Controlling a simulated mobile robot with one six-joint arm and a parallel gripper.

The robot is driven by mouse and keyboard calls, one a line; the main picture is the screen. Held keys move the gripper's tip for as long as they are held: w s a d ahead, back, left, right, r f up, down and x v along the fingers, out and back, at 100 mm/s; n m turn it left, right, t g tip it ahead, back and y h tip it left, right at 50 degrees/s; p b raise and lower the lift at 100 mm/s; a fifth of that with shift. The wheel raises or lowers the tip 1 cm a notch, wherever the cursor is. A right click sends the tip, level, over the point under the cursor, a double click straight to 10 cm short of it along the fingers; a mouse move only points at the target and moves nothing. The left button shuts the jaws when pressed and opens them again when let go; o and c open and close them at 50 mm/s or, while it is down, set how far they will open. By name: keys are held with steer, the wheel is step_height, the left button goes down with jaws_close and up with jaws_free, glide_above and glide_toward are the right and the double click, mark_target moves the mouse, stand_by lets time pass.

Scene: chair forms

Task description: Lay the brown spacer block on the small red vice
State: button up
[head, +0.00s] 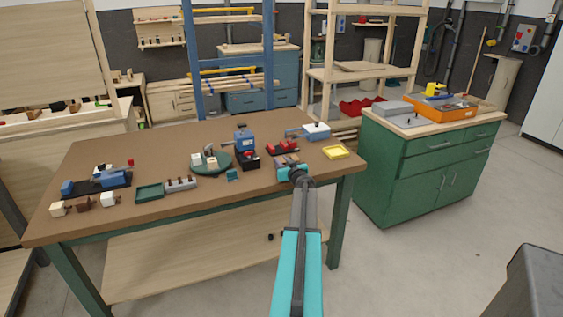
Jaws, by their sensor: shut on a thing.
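My gripper (287,168), with teal fingers, reaches over the right part of the brown workbench top (215,138). It is shut on a small brownish piece that looks like the brown spacer block (286,160); my wrist and fingers hide part of it. Just beyond it is a small red vice (283,148) on a dark base. The block shows in front of the vice in the picture; I cannot tell whether they touch or how high the block is held.
A yellow tray (336,152) lies right of my gripper. A blue vice (243,141) and a round green plate (211,162) stand to the left. A green tray (149,193) and a dark brown piece (83,204) are farther left. The bench's front middle is clear.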

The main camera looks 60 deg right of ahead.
mark_target(284, 163)
steer(key=shift+f+b, duration=0.15)
steer(key=shift+b, duration=0.2)
steer(key=o, duration=1.1)
steer(key=shift+c, duration=0.2)
steer(key=shift+s+r+p, duration=0.1)
steer(key=shift+r+p, duration=0.15)
steer(key=shift+p, duration=0.1)
steer(key=shift+b+v, duration=0.5)
steer(key=shift+v, duration=1.05)
steer(key=shift+b+v, duration=1)
steer(key=shift+v, duration=3.35)
